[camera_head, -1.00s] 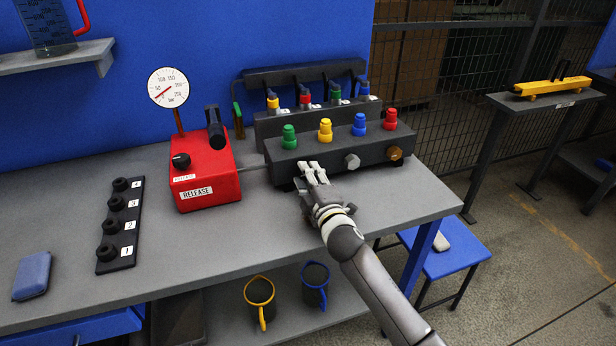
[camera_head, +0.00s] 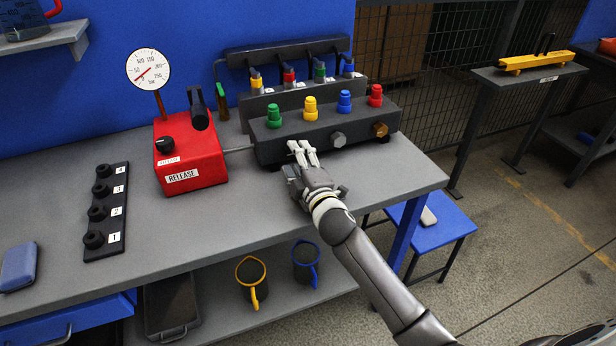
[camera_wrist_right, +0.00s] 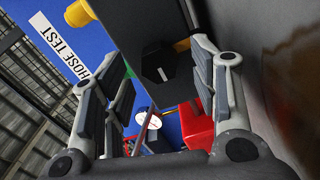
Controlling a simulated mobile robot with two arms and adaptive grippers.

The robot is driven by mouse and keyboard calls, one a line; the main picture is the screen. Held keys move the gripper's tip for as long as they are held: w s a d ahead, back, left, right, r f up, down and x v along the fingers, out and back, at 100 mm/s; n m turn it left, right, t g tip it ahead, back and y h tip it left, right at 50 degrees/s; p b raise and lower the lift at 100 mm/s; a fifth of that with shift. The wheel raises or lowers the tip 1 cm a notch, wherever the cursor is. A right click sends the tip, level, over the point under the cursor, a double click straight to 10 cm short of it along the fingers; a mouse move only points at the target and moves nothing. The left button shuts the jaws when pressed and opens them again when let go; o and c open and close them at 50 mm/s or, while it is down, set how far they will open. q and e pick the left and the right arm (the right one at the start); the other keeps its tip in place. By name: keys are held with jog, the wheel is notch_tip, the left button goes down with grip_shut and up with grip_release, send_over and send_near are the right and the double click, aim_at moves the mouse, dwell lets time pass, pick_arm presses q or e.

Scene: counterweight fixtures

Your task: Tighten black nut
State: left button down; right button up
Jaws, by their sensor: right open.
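A dark block (camera_head: 275,150) with green, yellow, blue and red caps on top stands on the workbench (camera_head: 150,240). Its front carries a silver hex nut (camera_head: 338,140) and a brass nut (camera_head: 380,129). My right gripper (camera_head: 303,150) is at the left part of this front, left of the silver nut. In the right wrist view, the black hex nut (camera_wrist_right: 158,67) shows ahead, between the two open fingers (camera_wrist_right: 158,85) and apart from them. In the head view I cannot make out the black nut behind the gripper. My left gripper is out of view.
A red release box (camera_head: 190,155) with a gauge (camera_head: 149,69) stands left of the block. A black strip with numbered knobs (camera_head: 105,210) lies further left. Two mugs (camera_head: 251,280) stand on the shelf below. The bench before the red box is clear.

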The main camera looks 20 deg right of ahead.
jog(key=s, duration=1)
jog(key=shift+s+d, duration=0.15)
jog(key=shift+d, duration=0.05)
